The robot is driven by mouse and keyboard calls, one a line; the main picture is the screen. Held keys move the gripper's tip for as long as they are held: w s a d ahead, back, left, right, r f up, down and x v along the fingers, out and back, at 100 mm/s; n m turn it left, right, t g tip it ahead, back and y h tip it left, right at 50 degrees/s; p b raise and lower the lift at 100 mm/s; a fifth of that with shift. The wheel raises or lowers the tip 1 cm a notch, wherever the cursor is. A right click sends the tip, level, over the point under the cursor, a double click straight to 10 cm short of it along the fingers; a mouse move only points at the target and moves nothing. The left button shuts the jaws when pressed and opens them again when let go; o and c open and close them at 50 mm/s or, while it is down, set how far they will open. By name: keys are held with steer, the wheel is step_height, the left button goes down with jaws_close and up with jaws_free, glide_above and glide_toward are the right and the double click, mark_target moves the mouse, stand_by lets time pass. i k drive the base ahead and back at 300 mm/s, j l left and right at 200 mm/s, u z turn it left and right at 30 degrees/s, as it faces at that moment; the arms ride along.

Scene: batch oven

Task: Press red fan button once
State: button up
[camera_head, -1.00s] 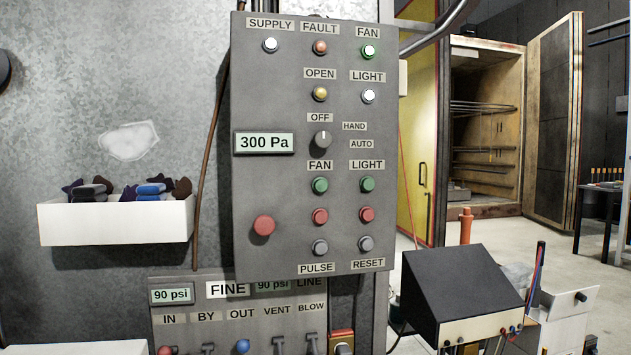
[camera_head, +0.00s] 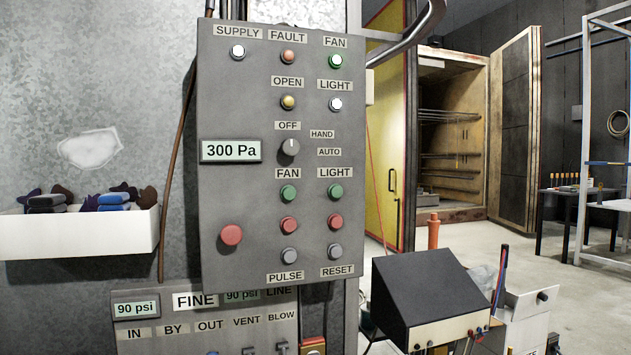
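A grey control panel (camera_head: 230,255) hangs upright on the wall in the head view. The red fan button (camera_head: 288,224) is in the column under the FAN label (camera_head: 288,173), below the green fan button (camera_head: 288,194) and above the grey PULSE button (camera_head: 289,256). The red light button (camera_head: 335,222) is to its right. A larger red button (camera_head: 231,235) is to its left. The FAN lamp (camera_head: 336,62) at the top right glows green. The mode knob (camera_head: 290,147) points up toward OFF. My gripper is not in view.
A lower panel (camera_head: 130,325) with a 90 psi display is below. A white bin (camera_head: 80,238) with dark and blue items is on the left wall. A black sloped console (camera_head: 425,290) stands at the lower right. An open oven (camera_head: 450,60) is behind it.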

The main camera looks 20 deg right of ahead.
mark_target(289, 223)
steer(key=i+l, duration=0.1)
steer(key=l, duration=0.45)
steer(key=i+l, duration=0.1)
steer(key=l, duration=0.5)
steer(key=i+l, duration=0.15)
steer(key=l, duration=0.4)
steer(key=i+l, duration=0.1)
steer(key=l, duration=0.45)
steer(key=u, duration=0.05)
